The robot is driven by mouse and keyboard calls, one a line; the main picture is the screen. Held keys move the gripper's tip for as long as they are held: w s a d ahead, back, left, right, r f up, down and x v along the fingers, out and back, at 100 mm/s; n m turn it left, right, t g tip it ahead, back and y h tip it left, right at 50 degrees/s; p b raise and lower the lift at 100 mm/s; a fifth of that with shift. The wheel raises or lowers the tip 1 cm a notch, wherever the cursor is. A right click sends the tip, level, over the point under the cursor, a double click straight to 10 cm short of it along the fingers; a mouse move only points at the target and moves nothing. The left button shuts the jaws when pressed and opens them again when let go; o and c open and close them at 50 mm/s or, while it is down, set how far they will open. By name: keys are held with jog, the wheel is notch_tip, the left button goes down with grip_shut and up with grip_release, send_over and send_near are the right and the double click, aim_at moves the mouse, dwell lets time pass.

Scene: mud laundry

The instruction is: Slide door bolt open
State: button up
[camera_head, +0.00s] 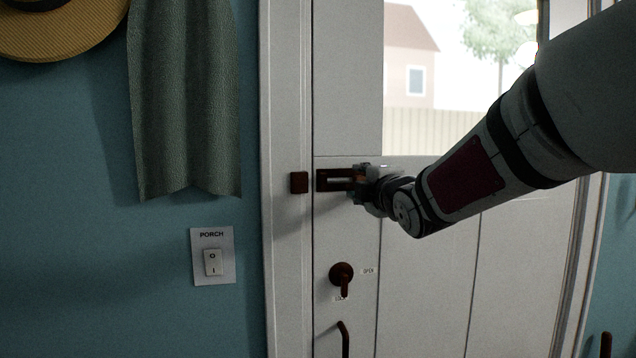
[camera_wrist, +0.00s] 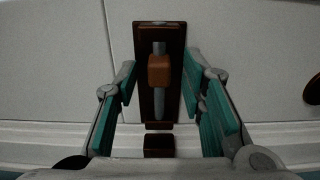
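The door bolt is a dark brown plate (camera_head: 334,180) on the white door, with its catch block (camera_head: 299,183) on the frame to the left. In the wrist view the plate (camera_wrist: 146,100) runs up the picture, with a grey rod (camera_wrist: 158,107) and an orange-brown knob (camera_wrist: 159,70). The catch block (camera_wrist: 158,145) lies below, and no rod shows across the narrow gap. My gripper (camera_wrist: 159,82) is open, its teal-padded fingers on either side of the plate and knob, with visible gaps. In the head view my gripper (camera_head: 362,182) covers the plate's right end.
Below the bolt are a brown turn latch (camera_head: 342,274) with small labels and a curved handle (camera_head: 344,338). A porch switch (camera_head: 212,257), a hanging green cloth (camera_head: 185,100) and a straw hat (camera_head: 62,35) are on the blue wall left. The door window (camera_head: 460,80) is above.

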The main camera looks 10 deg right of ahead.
jog(key=s, duration=1.1)
jog(key=shift+s, duration=0.25)
jog(key=s+a+f+m+g, duration=0.2)
jog(key=s+f+m+g, duration=0.4)
jog(key=s+f+m, duration=0.3)
jog(key=s+a+f+m+g, duration=0.3)
jog(key=s+f+m+g, duration=0.4)
jog(key=s+f, duration=0.5)
jog(key=s+m, duration=0.2)
jog(key=s, duration=0.4)
jog(key=shift+s+g, duration=0.15)
jog(key=shift+g, duration=0.15)
jog(key=shift+f, duration=0.1)
